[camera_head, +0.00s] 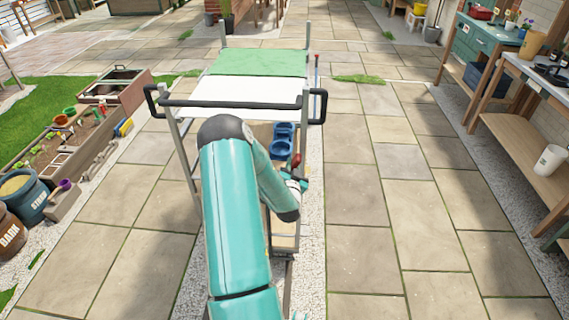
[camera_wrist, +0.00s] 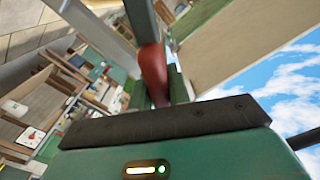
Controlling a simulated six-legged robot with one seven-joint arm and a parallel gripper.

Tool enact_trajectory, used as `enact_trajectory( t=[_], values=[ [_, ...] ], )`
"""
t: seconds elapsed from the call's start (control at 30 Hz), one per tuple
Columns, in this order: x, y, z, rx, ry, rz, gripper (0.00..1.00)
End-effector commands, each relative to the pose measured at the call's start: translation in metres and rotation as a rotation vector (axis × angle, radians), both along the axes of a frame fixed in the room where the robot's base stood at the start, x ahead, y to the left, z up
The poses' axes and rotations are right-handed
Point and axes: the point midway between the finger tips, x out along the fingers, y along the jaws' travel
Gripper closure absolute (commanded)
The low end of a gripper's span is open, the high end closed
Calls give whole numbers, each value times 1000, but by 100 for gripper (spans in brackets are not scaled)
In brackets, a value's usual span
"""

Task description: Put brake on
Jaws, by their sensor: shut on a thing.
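The cart (camera_head: 248,92) stands ahead of me on the paving, with grey posts, a white and green top and a dark push bar. A red handle (camera_head: 297,160), which looks like the brake lever, is at the cart's right side, below the top. My gripper (camera_head: 296,178) is there, partly hidden by my arm. In the wrist view the red handle (camera_wrist: 153,72) stands between my fingers, and my gripper (camera_wrist: 160,55) is shut on it. The handle's lower end and mounting are hidden, so its brake position cannot be told.
Blue bowls (camera_head: 283,133) sit on the cart's lower shelf, just left of the handle. A wooden workbench (camera_head: 520,120) stands at right. Planter beds (camera_head: 60,150) and a labelled blue barrel (camera_head: 28,198) are at left. Paving is clear on both sides.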

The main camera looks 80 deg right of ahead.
Motion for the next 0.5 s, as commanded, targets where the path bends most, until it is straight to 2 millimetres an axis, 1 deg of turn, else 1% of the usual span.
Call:
enact_trajectory(
  t=[0.03, 0.5],
  values=[
    [-1, -3, 1, -4, -10, 2, 100],
    [-6, -3, -2, 2, -34, 0, 100]
  ],
)
